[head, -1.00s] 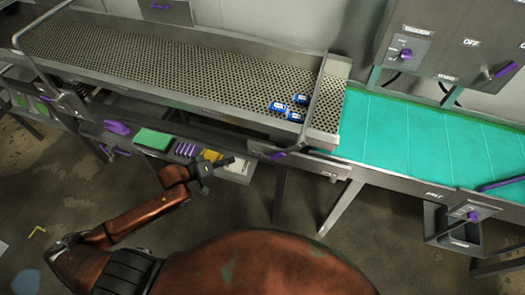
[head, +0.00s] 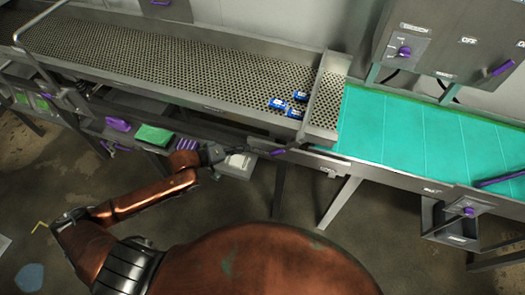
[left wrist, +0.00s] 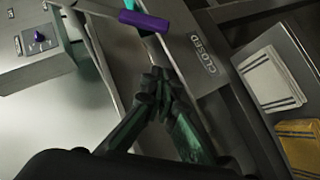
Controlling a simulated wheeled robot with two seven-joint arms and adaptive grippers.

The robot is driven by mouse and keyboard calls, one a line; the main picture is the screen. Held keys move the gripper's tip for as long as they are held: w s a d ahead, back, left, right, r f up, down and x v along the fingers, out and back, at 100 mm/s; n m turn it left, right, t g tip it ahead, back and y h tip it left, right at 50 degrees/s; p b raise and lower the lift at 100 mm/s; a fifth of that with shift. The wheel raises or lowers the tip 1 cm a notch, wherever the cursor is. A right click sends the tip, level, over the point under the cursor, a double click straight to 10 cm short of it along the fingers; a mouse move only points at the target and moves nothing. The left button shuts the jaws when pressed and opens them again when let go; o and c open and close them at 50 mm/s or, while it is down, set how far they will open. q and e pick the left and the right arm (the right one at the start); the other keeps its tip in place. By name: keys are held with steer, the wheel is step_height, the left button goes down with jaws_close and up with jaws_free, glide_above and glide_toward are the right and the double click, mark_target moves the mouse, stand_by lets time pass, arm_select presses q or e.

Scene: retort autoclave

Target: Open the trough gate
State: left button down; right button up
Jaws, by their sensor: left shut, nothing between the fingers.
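The trough gate (head: 312,95) is a grey metal plate standing across the perforated trough near its right end. Its purple handle (head: 277,152) sticks out below the trough's front edge, and it also shows in the left wrist view (left wrist: 145,20). A plate beside it is marked CLOSED (left wrist: 197,57). Several blue-and-white cans or packs (head: 288,103) lie in the trough against the left side of the gate. My left gripper (head: 222,152) is shut and empty, a short way left of the handle. In the left wrist view its fingertips (left wrist: 155,85) point toward the handle, apart from it. My right gripper is not in view.
A teal conveyor belt (head: 420,135) runs right from the trough. A control box (head: 440,40) stands behind it. A lower shelf holds a green stack (head: 153,135) and other items. The trough's legs and the small purple-knobbed box (head: 462,212) stand in front at right.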

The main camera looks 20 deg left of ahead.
arm_select(q)
steer(key=w+d+f+p, duration=0.2)
steer(key=w+d+f, duration=0.1)
steer(key=d+f, duration=0.2)
steer(key=shift+w+d, duration=0.4)
steer(key=shift+d, duration=0.35)
